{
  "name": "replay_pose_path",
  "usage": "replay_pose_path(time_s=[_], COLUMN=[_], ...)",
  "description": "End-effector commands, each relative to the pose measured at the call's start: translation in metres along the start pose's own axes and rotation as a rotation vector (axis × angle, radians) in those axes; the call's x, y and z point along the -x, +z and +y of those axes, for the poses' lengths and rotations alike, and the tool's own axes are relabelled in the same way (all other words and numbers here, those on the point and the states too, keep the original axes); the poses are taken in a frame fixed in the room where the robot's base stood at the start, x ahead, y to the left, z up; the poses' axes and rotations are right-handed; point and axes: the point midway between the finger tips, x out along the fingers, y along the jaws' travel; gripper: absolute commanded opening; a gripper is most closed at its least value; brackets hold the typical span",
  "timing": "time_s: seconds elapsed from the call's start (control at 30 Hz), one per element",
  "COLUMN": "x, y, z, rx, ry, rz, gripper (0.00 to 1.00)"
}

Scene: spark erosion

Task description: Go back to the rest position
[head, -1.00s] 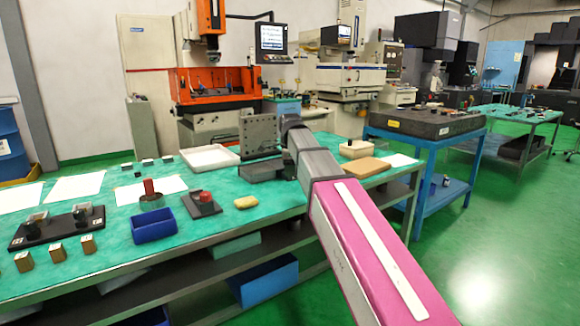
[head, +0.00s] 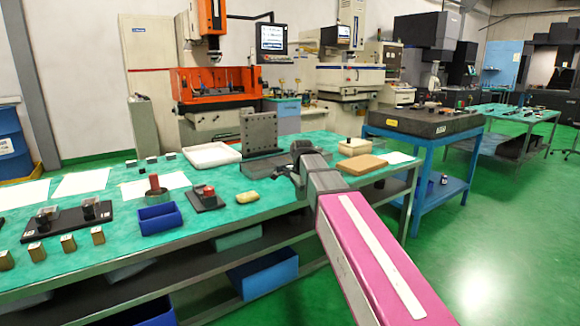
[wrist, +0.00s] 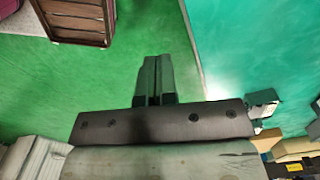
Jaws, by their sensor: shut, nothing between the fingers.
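My gripper (wrist: 153,82) is at the lower middle of the wrist view, with its two fingers together and nothing between them. In that view it hangs over the green floor beside the edge of the green table top. In the head view my arm reaches up from the lower right. Its dark end is at the right part of the green-topped table (head: 240,205), near its front edge, right of the grey angle plate (head: 260,132).
A blue cart with a dark plate (head: 425,122) stands to the right. Green floor (head: 500,240) is open at the right.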

Motion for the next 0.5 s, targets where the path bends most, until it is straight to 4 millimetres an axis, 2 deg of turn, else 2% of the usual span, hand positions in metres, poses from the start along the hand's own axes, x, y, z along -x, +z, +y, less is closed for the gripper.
replay_pose_path(time_s=[0.27,0.5], x=[-0.091,-0.168], y=[-0.032,-0.055], z=[0.052,0.107], rx=[0.314,0.634], ry=[0.003,0.001], rz=[-0.001,-0.001], gripper=[0.00,0.00])
